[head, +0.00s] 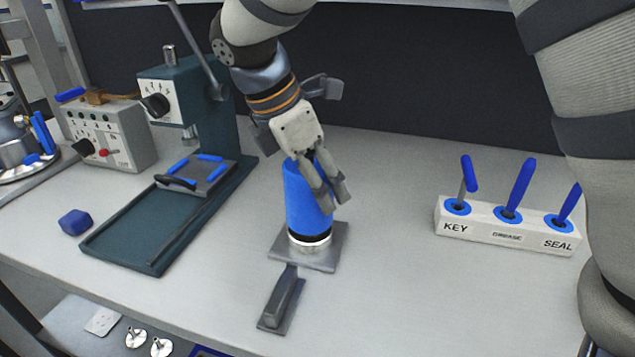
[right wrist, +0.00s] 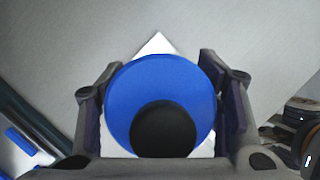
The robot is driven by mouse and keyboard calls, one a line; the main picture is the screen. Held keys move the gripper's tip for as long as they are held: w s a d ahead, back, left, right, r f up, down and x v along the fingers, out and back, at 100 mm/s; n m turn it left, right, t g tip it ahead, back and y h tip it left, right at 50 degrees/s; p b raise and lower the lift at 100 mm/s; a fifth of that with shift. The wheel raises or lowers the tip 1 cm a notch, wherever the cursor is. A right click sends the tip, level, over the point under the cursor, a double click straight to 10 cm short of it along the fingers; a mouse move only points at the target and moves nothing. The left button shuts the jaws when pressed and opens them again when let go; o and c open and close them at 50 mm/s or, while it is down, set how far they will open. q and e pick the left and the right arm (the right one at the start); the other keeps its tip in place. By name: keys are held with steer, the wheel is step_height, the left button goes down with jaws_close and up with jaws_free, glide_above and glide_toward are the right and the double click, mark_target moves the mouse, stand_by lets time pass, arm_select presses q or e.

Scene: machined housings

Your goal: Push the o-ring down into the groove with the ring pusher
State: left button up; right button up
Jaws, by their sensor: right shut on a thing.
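The ring pusher (head: 303,203) is a blue tapered cylinder, upright on the housing. In the right wrist view its round blue top with a black knob (right wrist: 163,128) sits between my fingers. My right gripper (head: 328,190) is shut on it from above. Below the pusher are a black band and a silver round housing (head: 309,243) on a square grey plate (head: 318,262). The o-ring and the groove cannot be told apart here, as the pusher covers the top of the housing. My left gripper is not in view.
A grey handled fixture (head: 283,300) lies just in front of the plate. A green press (head: 195,110) stands at left, with a blue block (head: 75,222) beside it. A white rack (head: 505,232) with blue-handled tools stands at right. The table between plate and rack is clear.

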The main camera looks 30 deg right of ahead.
steer(key=shift+r, duration=5.45)
